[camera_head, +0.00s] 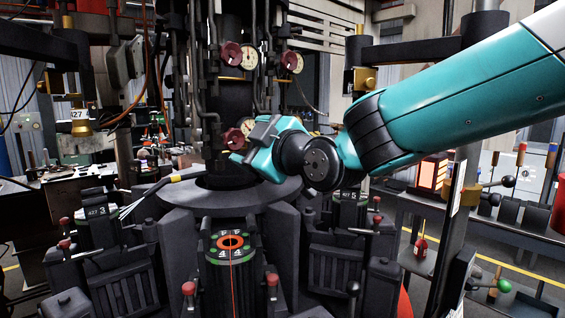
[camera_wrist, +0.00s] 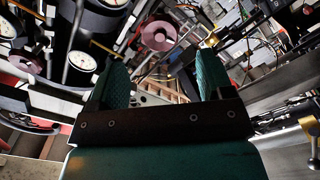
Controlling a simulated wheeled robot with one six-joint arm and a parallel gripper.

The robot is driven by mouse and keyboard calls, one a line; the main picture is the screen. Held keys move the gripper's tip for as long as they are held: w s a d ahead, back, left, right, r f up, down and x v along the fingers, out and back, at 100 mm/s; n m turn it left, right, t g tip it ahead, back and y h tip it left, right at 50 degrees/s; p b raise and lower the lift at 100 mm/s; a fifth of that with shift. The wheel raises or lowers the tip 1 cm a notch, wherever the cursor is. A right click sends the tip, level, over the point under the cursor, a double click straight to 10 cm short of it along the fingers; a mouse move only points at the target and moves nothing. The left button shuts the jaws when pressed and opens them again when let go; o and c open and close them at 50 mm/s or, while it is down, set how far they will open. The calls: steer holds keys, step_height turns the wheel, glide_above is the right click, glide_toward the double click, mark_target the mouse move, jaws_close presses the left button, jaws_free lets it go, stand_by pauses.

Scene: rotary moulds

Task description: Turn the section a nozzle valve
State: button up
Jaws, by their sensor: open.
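Several dark red round valve knobs sit on the central column in the head view: an upper left knob (camera_head: 231,53), an upper right knob (camera_head: 290,61) and a lower knob (camera_head: 233,138). I cannot tell which one belongs to section a. My gripper (camera_head: 245,150) is at the column, close to the lower knob and partly in front of it. In the wrist view my gripper (camera_wrist: 160,72) is open, with nothing between its teal fingers. A round dull red knob (camera_wrist: 158,36) shows just above the gap between the fingertips, apart from them. Another red knob (camera_wrist: 24,60) is at the left.
White gauges (camera_head: 249,58) sit beside the knobs, among vertical pipes. A yellow-handled lance (camera_head: 185,176) lies left of my gripper. Below is a ring of dark moulds, one with an orange-ringed top (camera_head: 231,242). A post with a brass fitting (camera_head: 365,78) stands behind my arm.

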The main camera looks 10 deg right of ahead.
steer(key=b+v, duration=0.1)
steer(key=v, duration=0.7)
steer(key=shift+s+d+b, duration=0.2)
steer(key=shift+s+b, duration=0.1)
steer(key=shift+b, duration=0.05)
steer(key=s+d+f+m+g+h+p, duration=0.1)
steer(key=s+d+f+m+g+h, duration=0.2)
steer(key=s+f+g, duration=0.4)
steer(key=s+d+f+m+g+h+p, duration=0.1)
steer(key=s+d+f+m+g, duration=0.4)
steer(key=s, duration=1)
step_height(320, 180, down, 5)
steer(key=m+g+h, duration=0.1)
steer(key=g, duration=0.2)
steer(key=shift+s+d+f+h, duration=0.2)
steer(key=shift+d+f+h, duration=0.05)
steer(key=shift+d+h, duration=0.15)
